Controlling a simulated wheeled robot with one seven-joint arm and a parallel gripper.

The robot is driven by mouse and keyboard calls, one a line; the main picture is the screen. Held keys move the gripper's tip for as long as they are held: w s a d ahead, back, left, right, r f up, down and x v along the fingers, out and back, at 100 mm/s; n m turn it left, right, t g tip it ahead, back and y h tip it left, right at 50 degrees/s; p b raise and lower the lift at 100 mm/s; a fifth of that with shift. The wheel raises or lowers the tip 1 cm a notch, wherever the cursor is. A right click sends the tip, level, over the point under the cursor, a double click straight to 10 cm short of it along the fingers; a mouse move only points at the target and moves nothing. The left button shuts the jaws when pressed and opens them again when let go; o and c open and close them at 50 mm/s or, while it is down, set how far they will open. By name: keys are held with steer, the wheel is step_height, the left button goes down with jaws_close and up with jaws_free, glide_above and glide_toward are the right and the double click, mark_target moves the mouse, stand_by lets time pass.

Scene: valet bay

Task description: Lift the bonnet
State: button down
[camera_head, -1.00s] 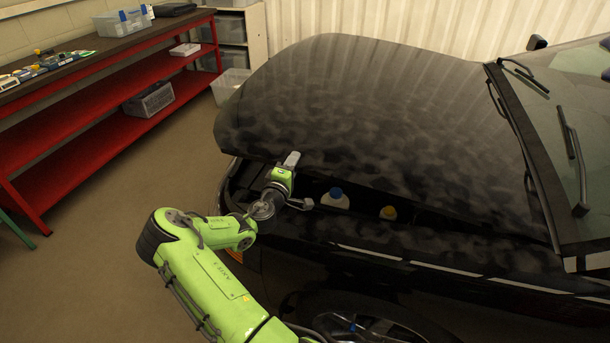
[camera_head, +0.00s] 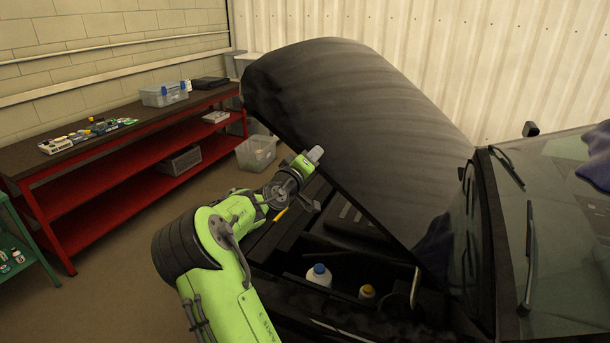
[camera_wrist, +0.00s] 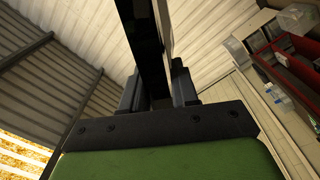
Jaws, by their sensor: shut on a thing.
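The black bonnet (camera_head: 365,115) of the dark car is raised at a slant, its front edge well up and its rear end down by the windscreen. My gripper (camera_head: 315,156) is at the bonnet's near side edge, below its front corner. In the wrist view my gripper (camera_wrist: 158,95) is shut on a dark upright edge, the bonnet (camera_wrist: 147,40), between its two fingers. The engine bay (camera_head: 345,250) shows under the bonnet, with a blue-capped bottle (camera_head: 319,276) and a yellow-capped bottle (camera_head: 367,292) near its side.
A red workbench (camera_head: 120,167) with tools and a clear box (camera_head: 164,94) stands at the left along the wall. A clear bin (camera_head: 256,153) is on the floor beside it. A green rack (camera_head: 17,243) is at the far left. The floor between bench and car is open.

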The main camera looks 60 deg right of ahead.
steer(key=shift+m, duration=0.6)
steer(key=s+r, duration=0.2)
steer(key=r, duration=0.1)
steer(key=s+r+p, duration=0.1)
steer(key=s+r, duration=0.1)
steer(key=shift+d, duration=0.35)
steer(key=shift+f, duration=0.1)
steer(key=c, duration=0.9)
jaws_free()
steer(key=shift+a, duration=0.1)
